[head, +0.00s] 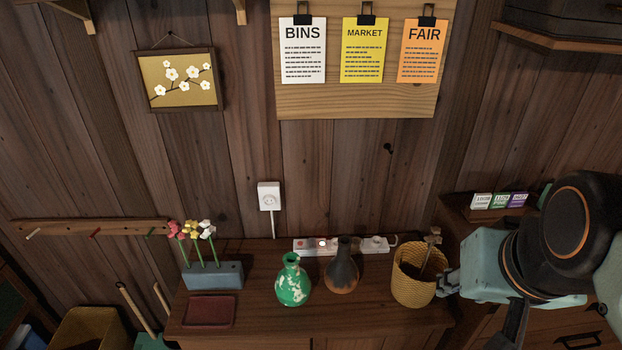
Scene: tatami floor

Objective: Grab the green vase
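The green vase (292,281) has pale patches, a round body and a narrow neck. It stands upright on the wooden cabinet top (247,325), near the middle of the head view. My gripper (446,282) is at the right, beside a yellow woven basket and well to the right of the green vase. Its fingers are partly hidden and small, so I cannot tell whether they are open or shut. The green vase is apart from it.
A dark vase (342,269) stands just right of the green one. The woven basket (415,280) stands between it and my gripper. A power strip (318,244) lies behind. A grey flower block (212,275) and red tray (209,312) are left. The cabinet's front is clear.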

